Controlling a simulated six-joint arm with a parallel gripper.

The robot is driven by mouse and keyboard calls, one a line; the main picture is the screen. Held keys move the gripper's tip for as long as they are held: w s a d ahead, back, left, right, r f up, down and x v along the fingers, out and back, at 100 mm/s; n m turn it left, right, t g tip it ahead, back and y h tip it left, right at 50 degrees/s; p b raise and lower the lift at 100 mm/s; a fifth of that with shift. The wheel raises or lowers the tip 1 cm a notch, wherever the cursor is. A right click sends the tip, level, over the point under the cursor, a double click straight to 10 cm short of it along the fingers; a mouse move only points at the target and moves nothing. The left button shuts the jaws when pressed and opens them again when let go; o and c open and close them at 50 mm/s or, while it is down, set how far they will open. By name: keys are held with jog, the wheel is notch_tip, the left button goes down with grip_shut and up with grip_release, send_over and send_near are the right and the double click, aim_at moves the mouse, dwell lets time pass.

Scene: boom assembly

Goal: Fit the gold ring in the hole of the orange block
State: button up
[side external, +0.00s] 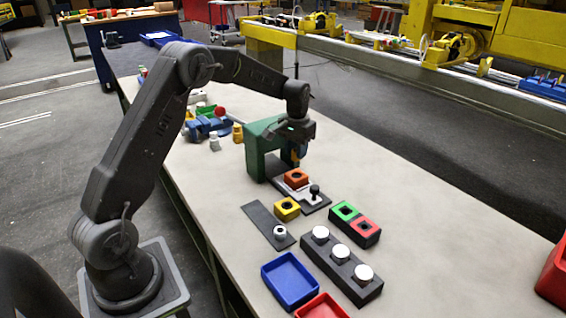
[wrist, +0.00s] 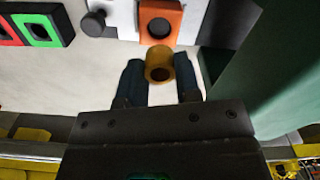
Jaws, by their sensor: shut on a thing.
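The orange block (side external: 296,177) with a round hole sits at the green stand's foot on the table. In the wrist view the orange block (wrist: 160,24) is at the top middle, its dark hole facing the camera. The gold ring (wrist: 159,64) is between my gripper's fingers (wrist: 160,80) in the wrist view. It looks just short of the block in that picture; whether it touches the block I cannot tell. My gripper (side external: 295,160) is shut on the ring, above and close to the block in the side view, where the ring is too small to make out.
A green stand (side external: 254,148) rises close beside my gripper. A black knob (side external: 314,190) stands near the orange block. A yellow block (side external: 287,209), green block (side external: 344,211), red block (side external: 364,228) and blue tray (side external: 290,281) lie nearer.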

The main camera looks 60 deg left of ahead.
send_over(296, 177)
jog(key=shift+d+f, duration=0.1)
jog(key=shift+f, duration=2.2)
jog(key=shift+f, duration=0.95)
dwell(0.4)
